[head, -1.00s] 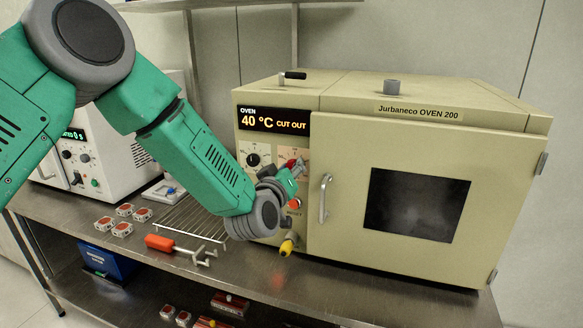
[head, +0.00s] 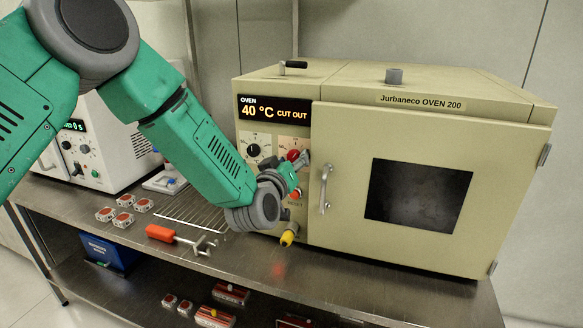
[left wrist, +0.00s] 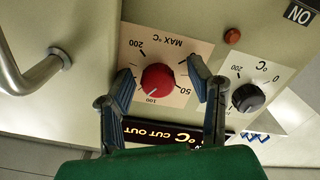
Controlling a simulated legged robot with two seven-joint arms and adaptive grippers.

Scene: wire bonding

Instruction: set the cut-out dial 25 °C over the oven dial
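The oven (head: 440,120) has two dials on its left panel. The red cut-out dial (head: 294,155) is labelled MAX °C and also shows in the left wrist view (left wrist: 157,80). Its white pointer is by the 100 mark. The black oven dial (head: 253,150) is beside it and also shows in the left wrist view (left wrist: 247,97). The display (head: 273,112) reads 40 °C CUT OUT. My left gripper (left wrist: 160,84) is open, one finger on each side of the red dial, with gaps visible. Whether the fingertips reach dial depth is unclear. My right gripper is not in view.
The oven door handle (head: 325,188) stands out close to the right of my gripper. A yellow-tipped part (head: 288,237) projects below the panel. A wire rack (head: 190,212) and a red-handled tool (head: 162,233) lie on the steel bench, left of the oven.

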